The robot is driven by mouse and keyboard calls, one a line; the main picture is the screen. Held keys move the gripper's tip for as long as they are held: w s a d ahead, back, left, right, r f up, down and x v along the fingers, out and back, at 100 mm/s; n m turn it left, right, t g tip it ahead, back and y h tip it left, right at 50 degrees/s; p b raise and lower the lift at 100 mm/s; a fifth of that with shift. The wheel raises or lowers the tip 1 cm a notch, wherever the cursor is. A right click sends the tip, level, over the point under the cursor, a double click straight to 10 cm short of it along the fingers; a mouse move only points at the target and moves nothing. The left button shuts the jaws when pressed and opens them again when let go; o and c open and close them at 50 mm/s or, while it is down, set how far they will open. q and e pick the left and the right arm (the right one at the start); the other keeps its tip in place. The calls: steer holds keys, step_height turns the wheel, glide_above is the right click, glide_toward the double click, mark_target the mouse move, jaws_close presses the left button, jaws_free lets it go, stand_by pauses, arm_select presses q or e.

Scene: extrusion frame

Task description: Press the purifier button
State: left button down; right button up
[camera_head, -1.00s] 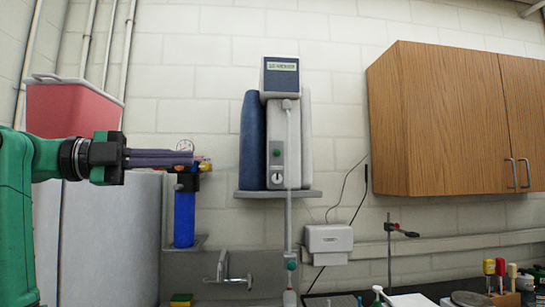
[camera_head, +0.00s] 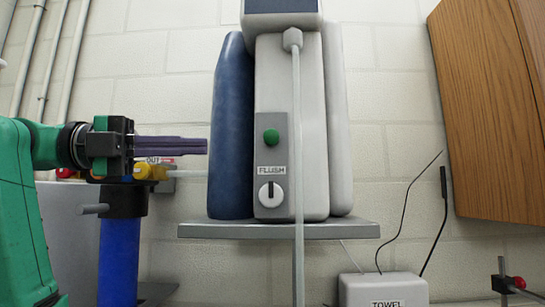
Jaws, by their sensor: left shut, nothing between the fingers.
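The purifier (camera_head: 292,110) stands on a grey wall shelf in the middle of the camera_head view, with a blue cylinder (camera_head: 230,130) on its left side. Its front has a grey panel with a round green button (camera_head: 271,137), a label reading FLUSH and a white knob (camera_head: 271,195) below. My left gripper (camera_head: 204,146) is shut and empty. It points right, left of the button and at nearly its height, with its tips by the blue cylinder's left edge in the picture. I cannot tell its depth from the purifier. My right gripper is not in view.
The shelf (camera_head: 280,230) juts out under the purifier. A pale tube (camera_head: 298,150) hangs down its front, right of the button. A blue filter (camera_head: 118,260) with yellow fittings is below my left gripper. A wooden cabinet (camera_head: 490,110) is at right, a towel box (camera_head: 384,290) below.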

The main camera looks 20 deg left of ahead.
mark_target(255, 142)
arm_select(q)
steer(key=p+x, duration=0.2)
steer(key=x, duration=0.1)
steer(key=w+r+p+x, duration=0.1)
steer(key=p+x, duration=0.1)
steer(key=x, duration=0.1)
steer(key=p+x, duration=0.2)
steer(key=x, duration=0.2)
steer(key=shift+w+a+r+p, duration=0.2)
steer(key=shift+a+p, duration=0.05)
steer(key=shift+p, duration=0.05)
steer(key=shift+w+a+f, duration=0.15)
steer(key=shift+w+a, duration=0.05)
steer(key=shift+w, duration=0.15)
steer(key=shift+w+a+f, duration=0.1)
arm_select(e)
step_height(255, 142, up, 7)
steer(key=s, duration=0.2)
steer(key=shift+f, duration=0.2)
